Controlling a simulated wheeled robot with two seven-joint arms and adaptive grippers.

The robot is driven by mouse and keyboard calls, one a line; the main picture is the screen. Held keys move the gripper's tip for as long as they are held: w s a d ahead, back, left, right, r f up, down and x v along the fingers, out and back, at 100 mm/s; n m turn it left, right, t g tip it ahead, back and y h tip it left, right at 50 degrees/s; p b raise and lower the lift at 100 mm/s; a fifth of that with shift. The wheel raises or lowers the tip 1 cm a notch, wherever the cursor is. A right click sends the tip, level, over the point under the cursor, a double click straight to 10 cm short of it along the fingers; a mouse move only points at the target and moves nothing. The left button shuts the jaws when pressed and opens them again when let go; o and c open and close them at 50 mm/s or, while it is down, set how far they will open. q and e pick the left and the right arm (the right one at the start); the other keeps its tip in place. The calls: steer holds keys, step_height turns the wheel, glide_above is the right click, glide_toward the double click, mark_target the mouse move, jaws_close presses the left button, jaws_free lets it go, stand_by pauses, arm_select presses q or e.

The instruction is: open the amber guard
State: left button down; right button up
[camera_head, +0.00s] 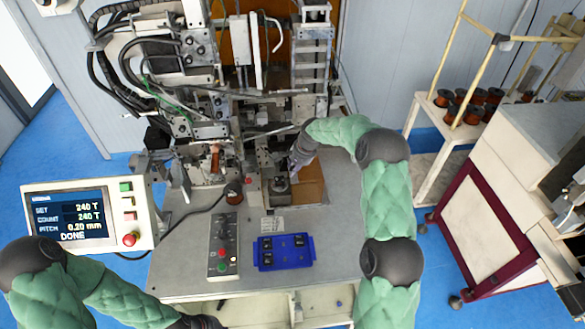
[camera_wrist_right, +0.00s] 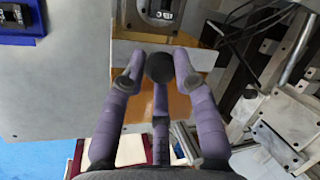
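The amber guard (camera_head: 310,188) is an orange see-through panel at the right of the winder's work area. In the right wrist view its amber panel (camera_wrist_right: 180,104) shows behind the fingers, below a pale grey bar. My right gripper (camera_head: 296,160) is at the guard, partly hidden by the arm in the head view. In the wrist view its purple fingers (camera_wrist_right: 160,76) come around a round black knob (camera_wrist_right: 160,67). I cannot tell whether they press on it. My left gripper (camera_head: 200,322) is a dark shape at the bottom edge, mostly out of view.
The coil winder (camera_head: 170,60) stands behind the grey table. A blue tray (camera_head: 284,251) and a button box (camera_head: 223,247) lie on the front of the table. The display (camera_head: 70,218) at left reads DONE. A spool rack (camera_head: 425,125) and cabinet (camera_head: 500,150) stand right.

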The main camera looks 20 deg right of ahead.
steer(key=o, duration=0.3)
steer(key=v, duration=1.2)
steer(key=shift+f, duration=0.15)
